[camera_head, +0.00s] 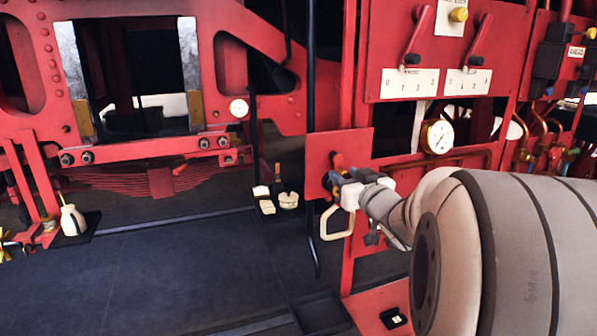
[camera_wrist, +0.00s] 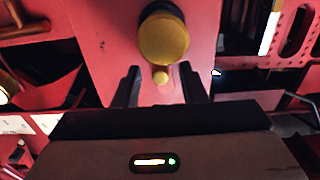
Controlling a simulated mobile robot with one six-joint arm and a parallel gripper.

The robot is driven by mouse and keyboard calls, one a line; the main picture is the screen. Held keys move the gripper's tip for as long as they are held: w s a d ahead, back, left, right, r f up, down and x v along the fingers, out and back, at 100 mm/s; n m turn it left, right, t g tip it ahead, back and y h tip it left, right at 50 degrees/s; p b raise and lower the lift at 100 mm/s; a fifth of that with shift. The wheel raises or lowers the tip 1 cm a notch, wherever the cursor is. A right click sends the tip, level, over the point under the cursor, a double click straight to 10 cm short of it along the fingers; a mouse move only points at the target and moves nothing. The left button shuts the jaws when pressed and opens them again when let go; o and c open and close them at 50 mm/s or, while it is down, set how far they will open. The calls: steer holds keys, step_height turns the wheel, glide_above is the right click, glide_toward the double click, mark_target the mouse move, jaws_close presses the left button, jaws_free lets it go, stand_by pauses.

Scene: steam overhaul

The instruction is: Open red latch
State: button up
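A small red handle (camera_head: 338,160), which looks like the latch, shows on a square red plate (camera_head: 355,142) right of centre in the head view. My gripper (camera_head: 334,179) is at this plate, close beside the handle and partly covering it. In the wrist view my gripper's (camera_wrist: 159,67) two dark fingers stand apart, pointing at a pink-red panel (camera_wrist: 110,30). A round brass knob (camera_wrist: 163,38) with a small brass ball (camera_wrist: 160,77) under it lies ahead, the ball between the fingers. I cannot tell whether the fingers touch anything. The latch's lower part is hidden.
Two red levers (camera_head: 418,36) over number plates are above right, with a pressure gauge (camera_head: 438,136) below them. Copper pipes (camera_head: 524,135) are at far right. A white oil can (camera_head: 72,219) stands at far left. Small cans (camera_head: 288,200) stand behind my gripper.

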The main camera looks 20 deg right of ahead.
steer(key=shift+w, duration=0.2)
steer(key=shift+c, duration=0.2)
jaws_close()
steer(key=shift+d+f+n+b, duration=0.1)
steer(key=shift+n+b, duration=0.3)
steer(key=shift+b, duration=0.2)
steer(key=shift+n, duration=0.4)
steer(key=shift+o, duration=0.2)
jaws_free()
steer(key=shift+r, duration=0.2)
